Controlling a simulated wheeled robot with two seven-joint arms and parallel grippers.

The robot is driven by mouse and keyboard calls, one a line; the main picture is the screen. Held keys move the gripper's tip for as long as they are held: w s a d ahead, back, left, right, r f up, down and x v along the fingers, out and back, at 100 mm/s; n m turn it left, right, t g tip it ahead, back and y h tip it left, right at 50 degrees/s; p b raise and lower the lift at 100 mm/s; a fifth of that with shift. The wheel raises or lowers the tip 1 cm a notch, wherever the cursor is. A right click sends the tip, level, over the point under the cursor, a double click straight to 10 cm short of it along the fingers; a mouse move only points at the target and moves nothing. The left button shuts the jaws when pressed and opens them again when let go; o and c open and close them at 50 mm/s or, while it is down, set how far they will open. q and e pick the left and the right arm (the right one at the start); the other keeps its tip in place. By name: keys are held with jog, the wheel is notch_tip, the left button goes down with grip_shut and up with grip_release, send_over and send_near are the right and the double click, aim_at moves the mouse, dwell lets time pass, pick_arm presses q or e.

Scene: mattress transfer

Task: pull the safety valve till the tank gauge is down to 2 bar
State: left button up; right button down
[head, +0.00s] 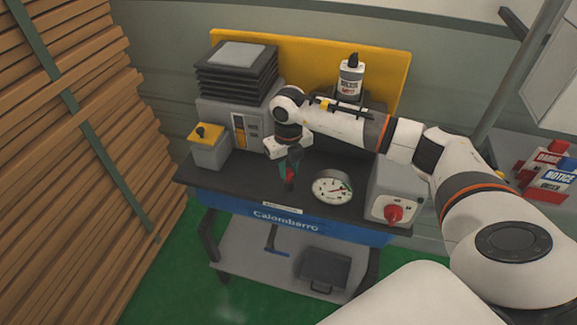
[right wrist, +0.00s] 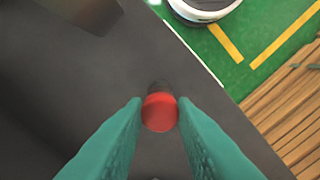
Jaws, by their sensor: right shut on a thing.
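The red-topped safety valve (head: 290,175) stands on the dark bench top, left of the gauge. My right gripper (head: 288,167) points down over it, and its teal fingers are shut on it. In the right wrist view the round red valve top (right wrist: 159,112) sits between the tips of my right gripper (right wrist: 159,108). The tank gauge (head: 332,187) is a round white dial facing up and forward; its needle is too small to read surely. My left gripper is not in view.
The bench (head: 253,192) carries a grey box with a red knob (head: 393,214) at right, stacked black trays (head: 236,68) and a yellow-topped box (head: 206,132) at left. A bottle (head: 351,78) stands behind my right arm. Stacked timber (head: 70,150) flanks the left.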

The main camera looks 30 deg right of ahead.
aim_at(288, 170)
jog(key=shift+r, duration=0.85)
jog(key=c, duration=1.2)
grip_release()
notch_tip(288, 170, up, 12)
jog(key=shift+b, duration=1.2)
